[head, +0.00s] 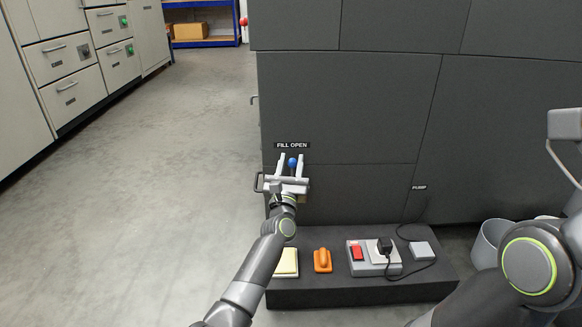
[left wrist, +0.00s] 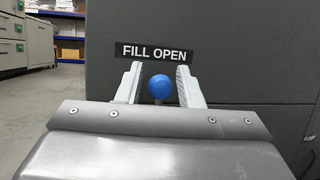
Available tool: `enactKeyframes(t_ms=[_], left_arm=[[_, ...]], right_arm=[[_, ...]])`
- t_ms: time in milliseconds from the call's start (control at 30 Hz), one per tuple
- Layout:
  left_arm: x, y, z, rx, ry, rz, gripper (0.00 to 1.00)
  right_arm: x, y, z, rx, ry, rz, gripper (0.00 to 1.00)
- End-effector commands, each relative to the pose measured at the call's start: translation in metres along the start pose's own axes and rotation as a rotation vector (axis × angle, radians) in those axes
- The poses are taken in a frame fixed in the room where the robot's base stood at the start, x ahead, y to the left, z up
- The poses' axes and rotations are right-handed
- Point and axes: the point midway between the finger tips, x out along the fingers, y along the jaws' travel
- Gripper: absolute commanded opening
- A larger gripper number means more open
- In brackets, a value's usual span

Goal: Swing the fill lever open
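The fill lever shows as a blue ball knob (head: 292,162) in front of the dark grey cabinet, just below the "FILL OPEN" label (head: 292,145). The knob also shows in the left wrist view (left wrist: 160,87), with the label (left wrist: 154,52) above it. My left gripper (head: 292,160) is open, with one finger on each side of the knob. Gaps show between the knob and both fingers in the left wrist view (left wrist: 158,84). The lever's shaft and pivot are mostly hidden behind my gripper. My right arm is at the right edge; its gripper is out of view.
A pale bucket (head: 490,245) stands right. Floor at left is clear.

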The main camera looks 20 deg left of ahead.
Motion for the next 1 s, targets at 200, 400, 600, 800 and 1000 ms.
enactKeyframes(t_ms=[200,400,600,800,1000], left_arm=[[0.013,0.000,0.031,0.000,0.000,0.000,0.33],[0.018,0.000,0.042,0.001,0.000,0.001,0.33],[0.018,0.000,0.043,0.001,0.000,0.000,0.33],[0.018,0.000,0.043,0.001,0.000,0.000,0.33],[0.018,0.000,0.042,0.001,0.000,0.000,0.33]], right_arm=[[0.025,-0.005,0.013,-0.002,-0.004,0.000,0.00],[0.032,-0.007,0.015,-0.005,0.006,-0.011,0.00],[0.031,-0.006,0.015,-0.013,0.001,-0.023,0.00],[0.030,-0.005,0.015,-0.013,0.000,-0.019,0.00],[0.030,-0.005,0.015,-0.010,0.002,-0.016,0.00]])
